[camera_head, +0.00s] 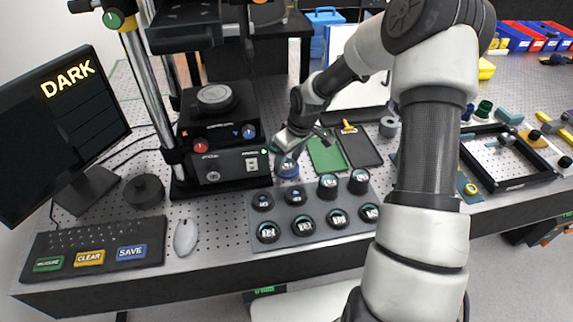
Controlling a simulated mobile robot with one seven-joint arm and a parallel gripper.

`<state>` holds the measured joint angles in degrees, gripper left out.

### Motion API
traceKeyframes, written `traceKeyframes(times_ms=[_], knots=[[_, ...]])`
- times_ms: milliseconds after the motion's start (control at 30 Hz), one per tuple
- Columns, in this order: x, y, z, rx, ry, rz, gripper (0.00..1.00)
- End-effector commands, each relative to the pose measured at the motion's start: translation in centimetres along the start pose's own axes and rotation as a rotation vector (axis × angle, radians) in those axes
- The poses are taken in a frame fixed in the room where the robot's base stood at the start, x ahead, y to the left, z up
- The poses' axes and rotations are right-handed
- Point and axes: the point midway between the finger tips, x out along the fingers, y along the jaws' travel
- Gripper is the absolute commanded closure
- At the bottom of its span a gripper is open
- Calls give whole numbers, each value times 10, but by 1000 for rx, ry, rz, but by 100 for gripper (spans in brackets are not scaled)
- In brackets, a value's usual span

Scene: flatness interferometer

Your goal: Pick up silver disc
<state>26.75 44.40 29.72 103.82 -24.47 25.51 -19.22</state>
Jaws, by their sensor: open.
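My gripper (287,155) is open and points down beside the black instrument box, near the back left of a grey tray. A small round piece with a pale silvery top and a bluish side (288,170) is directly below the fingertips. It is partly hidden by the gripper, and I cannot tell whether the fingers touch it. I cannot tell for certain that it is the silver disc. Another grey disc-shaped top (215,95) sits on the black instrument (222,132) at left.
The grey tray (256,243) holds several dark round pieces with labels. A green mat (325,153) lies behind it. A monitor reading DARK (60,120), a keyboard (95,245) and a mouse (186,238) are at left. A black frame (510,180) is at right. My forearm spans the right middle.

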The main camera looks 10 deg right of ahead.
Motion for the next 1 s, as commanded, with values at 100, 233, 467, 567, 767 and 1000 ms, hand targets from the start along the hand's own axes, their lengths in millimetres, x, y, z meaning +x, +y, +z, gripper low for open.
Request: traceKeyframes(times_ms=[100,233,467,567,767,1000], knots=[[0,0,0,0,0,0,48],[0,0,0,0,0,0,66],[-1,0,0,0,1,1,81],[-1,0,0,0,1,1,81],[-13,1,-4,0,3,2,81],[-56,2,-16,1,4,5,81]])
